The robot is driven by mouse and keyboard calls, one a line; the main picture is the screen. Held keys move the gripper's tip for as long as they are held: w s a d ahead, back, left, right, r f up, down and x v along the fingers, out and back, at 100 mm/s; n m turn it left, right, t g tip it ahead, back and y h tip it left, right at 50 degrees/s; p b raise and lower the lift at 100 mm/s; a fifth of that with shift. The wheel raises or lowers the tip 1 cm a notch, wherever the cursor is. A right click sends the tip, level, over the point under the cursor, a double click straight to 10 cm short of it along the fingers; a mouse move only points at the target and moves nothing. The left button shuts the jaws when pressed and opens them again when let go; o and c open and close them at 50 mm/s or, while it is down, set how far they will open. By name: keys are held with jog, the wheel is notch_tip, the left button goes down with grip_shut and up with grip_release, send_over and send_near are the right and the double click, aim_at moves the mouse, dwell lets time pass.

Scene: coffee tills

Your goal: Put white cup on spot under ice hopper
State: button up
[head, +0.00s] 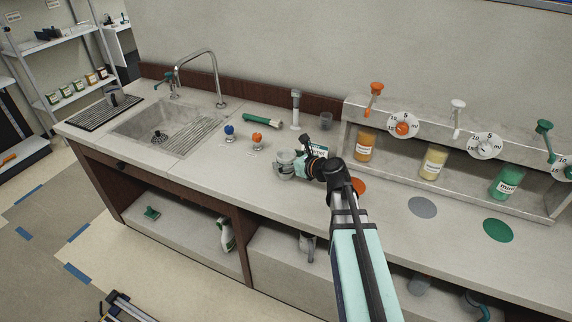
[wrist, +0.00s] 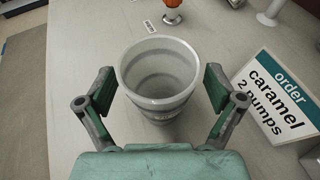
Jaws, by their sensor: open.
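In the wrist view the white cup (wrist: 160,105) stands upright with its open rim facing up. It looks empty. My gripper (wrist: 160,88) is open, with one finger on either side of the cup and a visible gap at each side. In the head view the cup (head: 284,158) is on the counter, partly covered by my gripper (head: 293,167). No ice hopper can be made out for certain. Flat round spots lie before the dispenser shelf: orange (head: 359,186), partly covered by my arm, grey (head: 422,207) and green (head: 498,230).
An order sign (wrist: 277,97) reading "caramel 2 pumps" stands close to the right finger. Orange (head: 366,146), cream (head: 433,162) and green (head: 507,182) bottles are in the shelf. Blue-topped (head: 230,131) and orange-topped (head: 257,139) items stand left of the cup, near the sink (head: 160,122).

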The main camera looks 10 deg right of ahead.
jog(key=shift+w+a+f, duration=0.15)
jog(key=shift+w, duration=0.05)
jog(key=c, duration=1)
jog(key=shift+c, duration=0.3)
